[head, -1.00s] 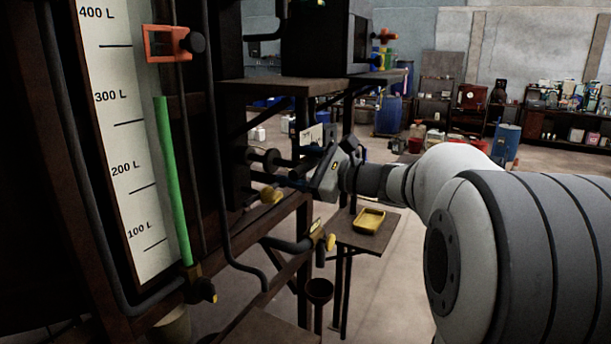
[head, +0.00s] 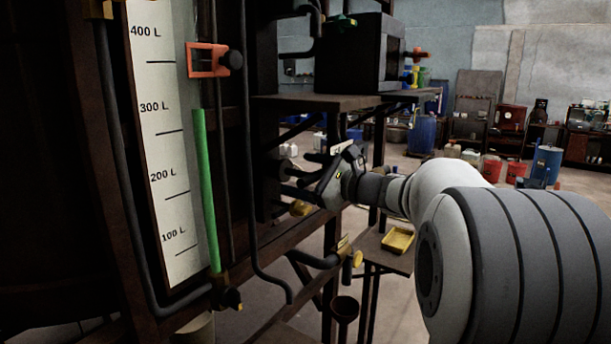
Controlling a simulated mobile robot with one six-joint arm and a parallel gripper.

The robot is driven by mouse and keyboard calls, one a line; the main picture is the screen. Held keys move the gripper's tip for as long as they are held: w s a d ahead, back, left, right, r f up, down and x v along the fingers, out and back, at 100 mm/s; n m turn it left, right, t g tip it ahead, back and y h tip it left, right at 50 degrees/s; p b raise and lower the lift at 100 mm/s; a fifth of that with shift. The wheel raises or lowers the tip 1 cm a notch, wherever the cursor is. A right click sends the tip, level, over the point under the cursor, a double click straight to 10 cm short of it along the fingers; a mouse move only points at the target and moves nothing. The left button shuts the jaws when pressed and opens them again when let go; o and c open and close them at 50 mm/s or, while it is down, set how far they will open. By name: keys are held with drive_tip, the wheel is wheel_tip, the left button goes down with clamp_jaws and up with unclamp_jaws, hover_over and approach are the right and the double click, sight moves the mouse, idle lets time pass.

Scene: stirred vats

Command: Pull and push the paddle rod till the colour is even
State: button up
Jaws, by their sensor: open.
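My gripper (head: 296,180) is open, with its dark fingers pointing left at the vat's frame. A round dark knob-like piece (head: 284,166) shows at the frame just beyond the fingers. It may be the end of the paddle rod, but the gripper and shadow hide too much to be sure. I see nothing clearly between the fingers. A level gauge (head: 163,130) stands at the left, with a green column (head: 206,190) reaching to near the 300 L mark. The vat's contents and their colour are not in view.
An orange clamp (head: 208,60) sits on the gauge. A yellow-handled valve (head: 350,258) and a dark funnel (head: 345,306) are below my gripper. A yellow tray (head: 398,240) lies on a small stand. A shelf (head: 320,102) juts out above. Open floor lies behind.

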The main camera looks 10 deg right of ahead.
drive_tip(key=shift+s+d+f, duration=0.1)
drive_tip(key=b+v, duration=0.1)
drive_tip(key=v, duration=0.6)
drive_tip(key=shift+s+d+b, duration=0.2)
drive_tip(key=shift+b, duration=0.2)
